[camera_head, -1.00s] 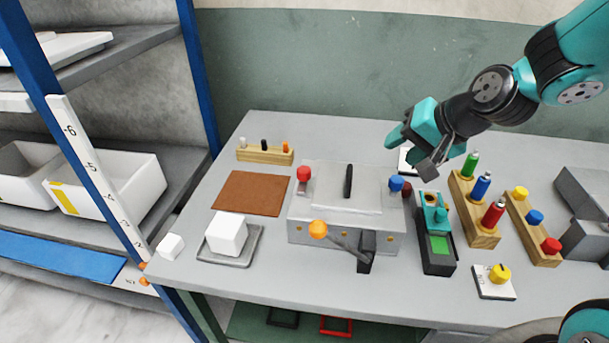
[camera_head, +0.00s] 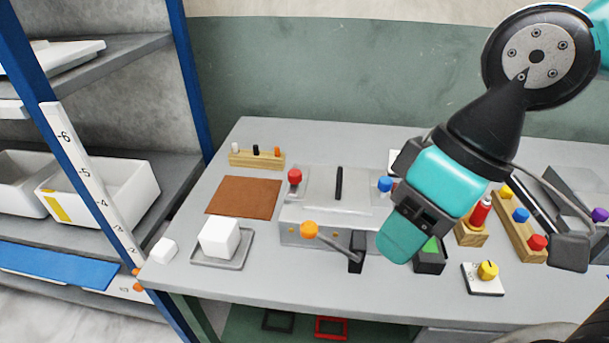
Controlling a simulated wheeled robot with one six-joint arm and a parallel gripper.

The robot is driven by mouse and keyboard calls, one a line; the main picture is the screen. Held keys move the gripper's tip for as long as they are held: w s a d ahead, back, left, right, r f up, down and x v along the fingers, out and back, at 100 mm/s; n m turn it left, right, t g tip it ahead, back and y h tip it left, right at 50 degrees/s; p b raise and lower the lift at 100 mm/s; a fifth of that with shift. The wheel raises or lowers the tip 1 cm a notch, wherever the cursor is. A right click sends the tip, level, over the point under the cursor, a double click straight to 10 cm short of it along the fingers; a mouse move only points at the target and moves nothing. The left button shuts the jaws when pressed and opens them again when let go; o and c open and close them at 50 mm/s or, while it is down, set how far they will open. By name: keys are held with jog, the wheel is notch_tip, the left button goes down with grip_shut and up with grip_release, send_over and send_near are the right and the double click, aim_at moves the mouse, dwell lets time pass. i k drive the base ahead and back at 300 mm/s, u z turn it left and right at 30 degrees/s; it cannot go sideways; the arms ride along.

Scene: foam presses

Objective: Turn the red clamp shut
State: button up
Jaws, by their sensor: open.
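The red clamp (camera_head: 294,176) is a round red knob at the back left corner of the grey press (camera_head: 310,233), with the press lid between it and a blue knob (camera_head: 385,184) at the right. How far the red clamp is turned is too small to tell. My gripper (camera_head: 402,242) is teal and black and points down in front of the right end of the press in the picture. It is open, but its finger gap is hard to see. It is well right of the red clamp and not touching it. It hides part of the press's right side.
A white block (camera_head: 219,237) on a tray and a brown mat (camera_head: 243,197) lie left. Wooden racks (camera_head: 519,227) and a yellow-knobbed plate (camera_head: 484,283) stand right. The space above the press's left half is free.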

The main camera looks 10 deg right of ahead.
aim_at(294, 174)
jog(key=z, duration=0.05)
jog(key=k, duration=0.45)
jog(key=u, duration=0.8)
jog(key=i, duration=0.9)
jog(key=z, duration=0.2)
